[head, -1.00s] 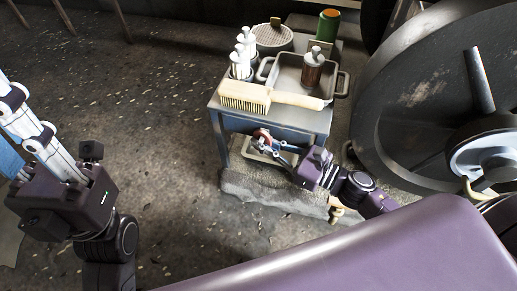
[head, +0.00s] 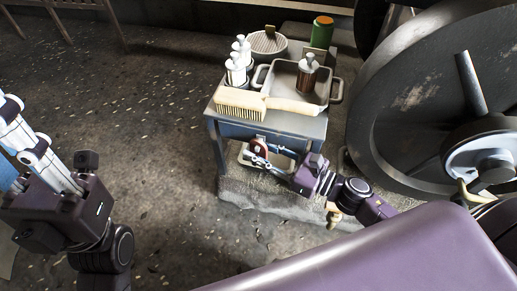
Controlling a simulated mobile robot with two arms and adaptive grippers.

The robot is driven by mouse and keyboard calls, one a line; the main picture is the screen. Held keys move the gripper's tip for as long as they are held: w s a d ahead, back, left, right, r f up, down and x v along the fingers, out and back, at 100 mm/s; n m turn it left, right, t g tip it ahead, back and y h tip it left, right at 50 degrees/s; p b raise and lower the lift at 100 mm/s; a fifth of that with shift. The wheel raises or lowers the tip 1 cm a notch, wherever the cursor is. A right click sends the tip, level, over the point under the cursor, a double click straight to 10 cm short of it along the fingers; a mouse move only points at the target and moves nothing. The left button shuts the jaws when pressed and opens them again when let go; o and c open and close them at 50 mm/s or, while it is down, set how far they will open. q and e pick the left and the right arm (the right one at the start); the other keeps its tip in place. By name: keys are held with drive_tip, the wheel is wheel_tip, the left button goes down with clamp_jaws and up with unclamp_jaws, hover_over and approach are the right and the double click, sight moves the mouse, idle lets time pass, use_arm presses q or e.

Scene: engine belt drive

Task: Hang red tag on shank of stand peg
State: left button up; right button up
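A small red tag (head: 259,144) shows at the front of the small table, just below its top. My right gripper (head: 260,154) reaches in from the right, and its fingers appear shut on the tag. The fingers cover part of the tag, and the grip is small in the view. I cannot clearly pick out the stand peg or its shank. My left gripper (head: 22,140) is at the left edge, away from the table, with its pale fingers pointing up and left. Its fingertips are not clear enough to show whether it is open.
The small table (head: 224,128) carries a pale brush (head: 240,102), a grey tray (head: 287,82) with a brown bottle (head: 307,76), several white-topped bottles (head: 236,70) and a round ribbed dish (head: 268,43). A green can (head: 322,32) stands behind. A large dark wheel (head: 390,125) is close on the right.

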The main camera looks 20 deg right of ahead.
drive_tip(key=v, duration=1.2)
